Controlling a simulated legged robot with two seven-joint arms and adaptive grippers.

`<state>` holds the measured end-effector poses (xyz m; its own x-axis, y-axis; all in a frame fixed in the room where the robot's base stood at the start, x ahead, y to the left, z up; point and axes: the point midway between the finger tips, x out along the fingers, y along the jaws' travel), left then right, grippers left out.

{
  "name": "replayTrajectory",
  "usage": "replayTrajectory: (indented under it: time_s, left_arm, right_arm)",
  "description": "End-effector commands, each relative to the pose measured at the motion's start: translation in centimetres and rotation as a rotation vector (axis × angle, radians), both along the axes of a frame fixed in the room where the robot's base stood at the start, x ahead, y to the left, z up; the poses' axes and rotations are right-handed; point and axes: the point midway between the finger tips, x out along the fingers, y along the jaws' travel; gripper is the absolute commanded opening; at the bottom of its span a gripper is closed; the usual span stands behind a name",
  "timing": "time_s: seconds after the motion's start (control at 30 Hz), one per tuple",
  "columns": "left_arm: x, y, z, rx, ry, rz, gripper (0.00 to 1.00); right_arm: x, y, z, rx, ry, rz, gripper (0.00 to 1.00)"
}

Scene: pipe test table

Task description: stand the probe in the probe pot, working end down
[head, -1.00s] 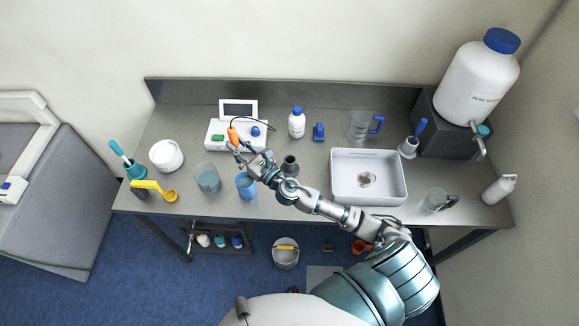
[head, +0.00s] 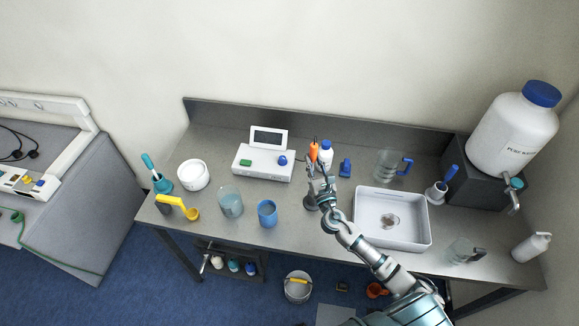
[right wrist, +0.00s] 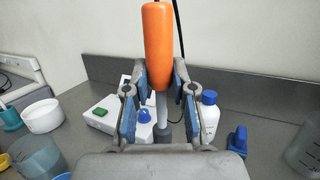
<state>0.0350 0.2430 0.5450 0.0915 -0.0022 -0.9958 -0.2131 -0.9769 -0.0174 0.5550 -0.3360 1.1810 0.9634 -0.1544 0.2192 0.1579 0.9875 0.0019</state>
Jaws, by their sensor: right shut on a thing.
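The probe (head: 313,151) has an orange handle with a black cable. It stands about upright in my right gripper (head: 317,172), which is shut on it. In the right wrist view the orange handle (right wrist: 158,45) rises above the fingers and a pale shaft runs down between them to a dark grey piece (right wrist: 163,133). I cannot tell whether that is the probe's end or the pot. The dark probe pot (head: 311,202) stands on the table below the gripper, partly hidden by it. Whether the working end is inside the pot is hidden. My left gripper is out of view.
The white meter (head: 263,163) with its screen stands behind left. A white bottle (head: 326,154) and a blue item (head: 345,168) are close behind. A blue cup (head: 267,213) and a beaker (head: 231,202) are left. A white tray (head: 392,243) is close on the right.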

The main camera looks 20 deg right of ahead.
Motion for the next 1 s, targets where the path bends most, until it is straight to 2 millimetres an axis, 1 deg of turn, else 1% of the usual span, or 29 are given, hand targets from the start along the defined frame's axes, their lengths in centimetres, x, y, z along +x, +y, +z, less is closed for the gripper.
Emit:
replayTrajectory:
  time_s: [0.03, 0.07, 0.17, 0.57, 0.77, 1.0]
  left_arm:
    - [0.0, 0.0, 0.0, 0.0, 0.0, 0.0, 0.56]
    - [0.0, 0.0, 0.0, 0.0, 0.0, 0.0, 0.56]
    - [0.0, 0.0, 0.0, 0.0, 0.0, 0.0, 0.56]
    - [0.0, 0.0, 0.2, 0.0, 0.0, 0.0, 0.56]
    - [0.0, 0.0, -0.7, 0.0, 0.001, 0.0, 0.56]
    - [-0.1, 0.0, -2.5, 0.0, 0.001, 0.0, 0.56]
  right_arm:
    - [-0.2, -0.8, -0.2, 0.0, 0.0, -0.023, 0.0]
    - [-0.2, -1.2, -0.2, 0.0, -0.001, -0.033, 0.0]
    - [-0.3, -1.9, -0.2, -0.002, -0.004, -0.05, 0.0]
    - [-0.4, -1.8, -0.1, -0.001, -0.004, -0.051, 0.0]
    - [-0.4, -1.9, -1.2, -0.001, -0.003, -0.051, 0.0]
    - [-0.3, -1.9, -3.3, -0.001, -0.003, -0.05, 0.0]
